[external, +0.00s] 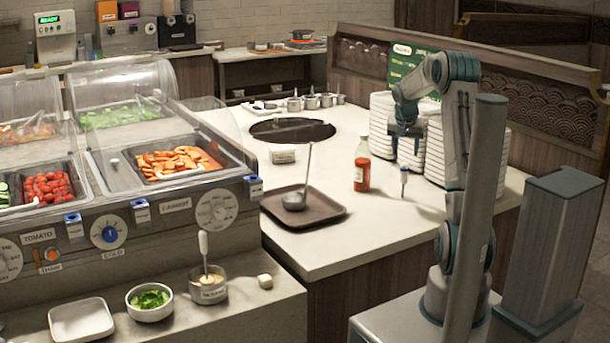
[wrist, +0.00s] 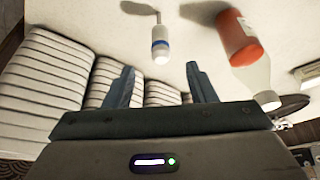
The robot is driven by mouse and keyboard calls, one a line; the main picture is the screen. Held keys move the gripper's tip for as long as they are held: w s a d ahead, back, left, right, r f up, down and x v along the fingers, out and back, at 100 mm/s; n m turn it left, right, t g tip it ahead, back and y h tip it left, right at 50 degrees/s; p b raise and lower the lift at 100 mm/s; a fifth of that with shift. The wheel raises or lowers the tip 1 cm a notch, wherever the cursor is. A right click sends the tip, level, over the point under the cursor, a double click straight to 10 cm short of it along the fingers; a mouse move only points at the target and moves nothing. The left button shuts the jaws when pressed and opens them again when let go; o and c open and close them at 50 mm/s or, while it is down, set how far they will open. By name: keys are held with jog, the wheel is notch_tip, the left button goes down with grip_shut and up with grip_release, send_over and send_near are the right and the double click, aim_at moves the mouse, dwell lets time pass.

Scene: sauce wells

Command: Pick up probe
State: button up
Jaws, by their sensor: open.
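The probe (external: 404,177) is a small white and blue handle with a thin stem below it. It looks upright on the pale counter, between the sauce bottle and the plate stacks. In the wrist view the probe (wrist: 161,47) shows its white end toward me, with a blue band and a thin dark stem behind. My gripper (external: 404,150) points down just above the probe. In the wrist view my gripper (wrist: 160,72) has its two fingers apart, with nothing between them. The probe lies just past the fingertips, roughly centred between them.
A red sauce bottle (external: 362,166) with a clear top stands close left of the probe. Tall stacks of white plates (external: 436,150) stand behind and right. A dark tray (external: 325,212) with a ladle lies further left. The counter front (external: 390,222) is clear.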

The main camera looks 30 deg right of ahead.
aim_at(404, 175)
jog(key=p+x, duration=0.2)
jog(key=x, duration=1)
jog(key=shift+f, duration=0.3)
jog(key=c, duration=1.1)
